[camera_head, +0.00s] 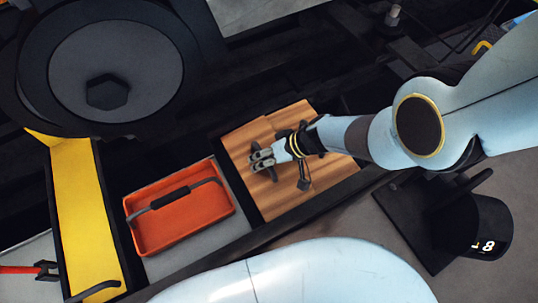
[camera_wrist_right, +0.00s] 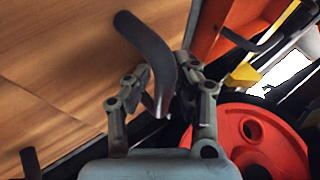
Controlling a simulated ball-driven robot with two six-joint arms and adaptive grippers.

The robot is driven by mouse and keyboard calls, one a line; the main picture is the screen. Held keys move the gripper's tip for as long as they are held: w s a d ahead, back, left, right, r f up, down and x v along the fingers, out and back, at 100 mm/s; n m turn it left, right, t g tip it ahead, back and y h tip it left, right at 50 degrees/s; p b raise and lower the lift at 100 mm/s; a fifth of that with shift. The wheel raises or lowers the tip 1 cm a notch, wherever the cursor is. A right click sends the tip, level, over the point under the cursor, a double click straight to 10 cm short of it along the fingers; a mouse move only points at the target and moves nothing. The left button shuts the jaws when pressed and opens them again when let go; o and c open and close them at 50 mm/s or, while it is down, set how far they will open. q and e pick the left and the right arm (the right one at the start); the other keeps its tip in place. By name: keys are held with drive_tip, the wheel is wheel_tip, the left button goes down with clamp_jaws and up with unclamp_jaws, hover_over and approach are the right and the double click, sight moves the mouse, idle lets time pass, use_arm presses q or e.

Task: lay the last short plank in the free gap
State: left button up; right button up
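Brown wooden boards (camera_head: 325,180) lie side by side in the middle of the head view, with thin seams between them. I cannot tell the last short plank apart from the others, and I cannot make out the free gap. A dark curved handle (camera_wrist_right: 155,60) rises from the wood (camera_wrist_right: 60,60) in the right wrist view. My right gripper (camera_head: 262,160) is over the left part of the boards. Its two fingers (camera_wrist_right: 162,75) stand close on either side of the handle and appear closed on it. My left gripper is not in view.
An orange tray (camera_head: 155,232) with a dark handle stands left of the boards. A yellow panel (camera_head: 80,210) and a large dark wheel (camera_head: 120,60) are farther left. A black cap (camera_head: 480,225) lies on the right. Dark rails edge the boards.

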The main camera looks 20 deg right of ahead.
drive_tip(key=shift+v, duration=3.9)
